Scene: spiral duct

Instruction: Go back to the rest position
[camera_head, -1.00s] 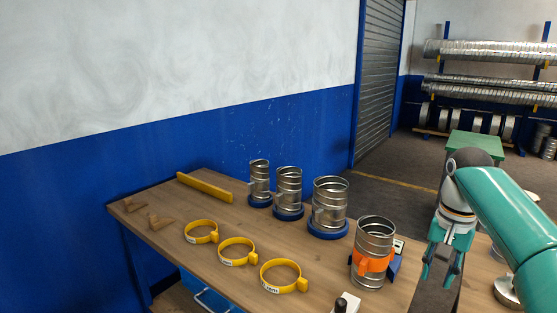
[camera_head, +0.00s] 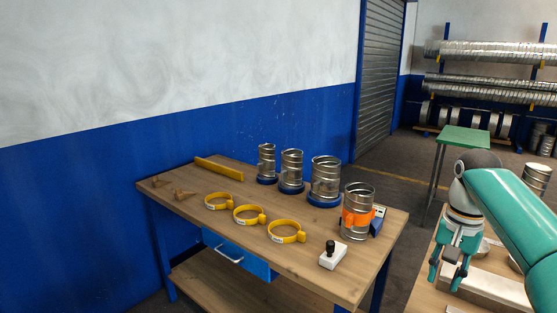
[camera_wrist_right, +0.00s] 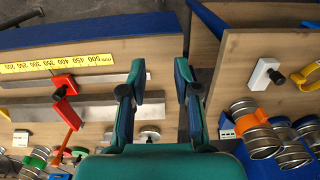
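My right gripper (camera_head: 447,278) is at the right of the head view, fingers pointing down, beside a second wooden bench. In the right wrist view my right gripper (camera_wrist_right: 160,88) has its two fingers apart with nothing between them. My left gripper is not in view. On the main bench (camera_head: 300,272) stands a spiral duct piece (camera_head: 357,198) with an orange clamp (camera_head: 358,219) around it. Three more duct pieces (camera_head: 325,175) stand on blue bases to its left. Three yellow rings (camera_head: 286,232) lie in front of them.
A white box with a black knob (camera_head: 333,258) sits near the front bench edge. The second bench (camera_wrist_right: 90,57) carries a yellow ruler (camera_wrist_right: 55,63), red tools (camera_wrist_right: 66,112) and metal bars. A green table (camera_head: 465,138) and duct racks stand behind. Floor shows between the benches.

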